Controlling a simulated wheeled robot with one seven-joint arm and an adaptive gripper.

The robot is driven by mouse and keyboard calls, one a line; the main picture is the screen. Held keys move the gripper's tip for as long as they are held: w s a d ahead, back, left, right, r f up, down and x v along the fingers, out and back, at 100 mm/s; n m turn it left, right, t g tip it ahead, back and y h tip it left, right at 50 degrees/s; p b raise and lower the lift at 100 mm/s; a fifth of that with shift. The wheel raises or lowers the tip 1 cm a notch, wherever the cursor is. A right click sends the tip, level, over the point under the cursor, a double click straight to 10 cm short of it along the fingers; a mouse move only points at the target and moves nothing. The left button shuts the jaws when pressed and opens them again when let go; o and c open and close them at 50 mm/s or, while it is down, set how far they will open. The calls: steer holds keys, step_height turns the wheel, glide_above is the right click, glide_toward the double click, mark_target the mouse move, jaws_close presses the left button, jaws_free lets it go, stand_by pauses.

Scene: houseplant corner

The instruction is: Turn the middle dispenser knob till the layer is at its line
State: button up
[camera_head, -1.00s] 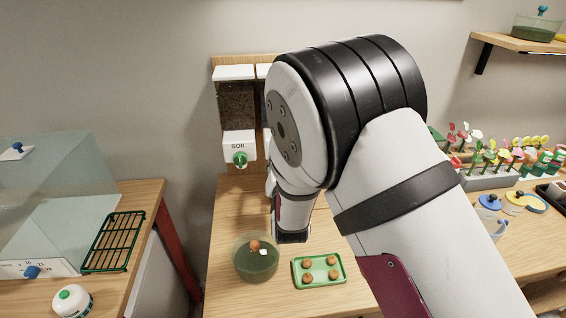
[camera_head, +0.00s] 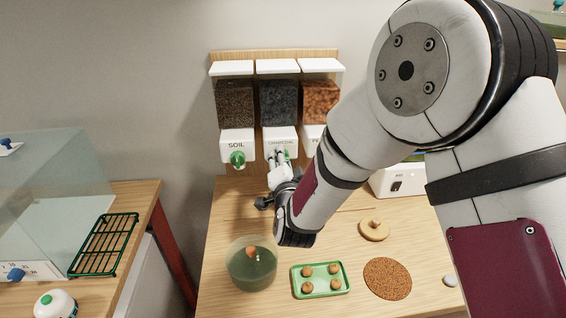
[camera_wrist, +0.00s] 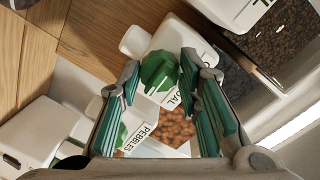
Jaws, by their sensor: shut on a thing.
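The middle dispenser (camera_head: 279,103) holds dark grey grains and has a white front with a label that reads as charcoal. My gripper (camera_head: 281,158) reaches it from below right and is shut on its green knob, mostly hidden by the fingers. In the wrist view the green middle knob (camera_wrist: 160,71) sits between my green-padded fingertips (camera_wrist: 160,75). A round greenish glass bowl (camera_head: 252,272) stands on the table in front of the dispensers, with a small orange-brown piece in it. I cannot make out a layer or a line on it.
The soil dispenser (camera_head: 235,103) with a green knob is left of the middle one, the pebbles dispenser (camera_head: 320,102) right, partly behind my arm. A green tray (camera_head: 321,293) with several brown balls, a cork mat (camera_head: 387,278) and a wooden lid (camera_head: 375,231) lie on the table.

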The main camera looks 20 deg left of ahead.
stand_by(0.4)
steer(key=o, duration=1.1)
steer(key=shift+o, duration=0.2)
steer(key=v, duration=1.2)
